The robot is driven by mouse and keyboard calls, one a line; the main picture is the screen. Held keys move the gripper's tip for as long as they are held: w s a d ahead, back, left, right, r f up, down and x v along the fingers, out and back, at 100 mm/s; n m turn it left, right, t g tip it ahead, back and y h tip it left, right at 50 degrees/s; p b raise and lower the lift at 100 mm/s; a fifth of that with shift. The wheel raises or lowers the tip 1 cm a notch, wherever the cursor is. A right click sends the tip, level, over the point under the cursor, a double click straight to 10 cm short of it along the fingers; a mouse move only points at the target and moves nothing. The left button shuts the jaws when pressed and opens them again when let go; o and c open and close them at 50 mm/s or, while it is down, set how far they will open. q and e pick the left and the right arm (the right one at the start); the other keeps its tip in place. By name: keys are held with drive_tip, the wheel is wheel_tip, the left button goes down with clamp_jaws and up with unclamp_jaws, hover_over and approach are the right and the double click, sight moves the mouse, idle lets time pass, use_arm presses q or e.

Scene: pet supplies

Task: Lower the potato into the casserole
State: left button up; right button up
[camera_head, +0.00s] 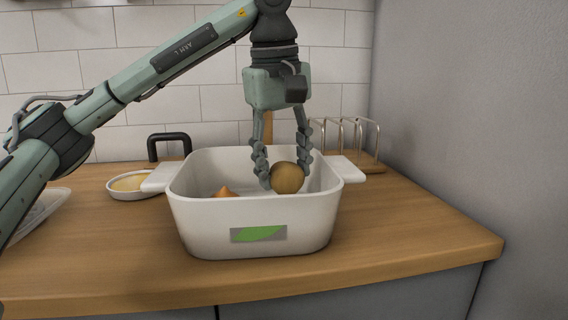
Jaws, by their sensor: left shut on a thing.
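Whether the potato touches the casserole floor is hidden by the front wall. An orange-brown pointed thing (224,192) lies inside the casserole at the left. My right gripper is not in view.
A small white dish with yellow contents (131,182) stands behind left, near a black handle (169,138). A wire rack (350,137) on a wooden base stands behind right. A plate edge (42,211) shows at far left. The counter right of the casserole is clear, up to a grey wall.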

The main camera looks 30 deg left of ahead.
sight(282, 165)
use_arm(q)
drive_tip(key=shift+f+b, duration=0.8)
drive_tip(key=shift+f, duration=0.5)
idle(0.4)
drive_tip(key=shift+f+b, duration=0.55)
drive_tip(key=shift+f, duration=0.2)
idle(0.5)
drive_tip(key=o, duration=1.4)
drive_tip(key=shift+c, duration=0.2)
drive_tip(key=shift+s+r, duration=0.25)
drive_tip(key=shift+r, duration=1.1)
drive_tip(key=shift+s+r, duration=0.25)
drive_tip(key=shift+r, duration=1.05)
drive_tip(key=shift+s+r, duration=0.25)
drive_tip(key=shift+r, duration=1.1)
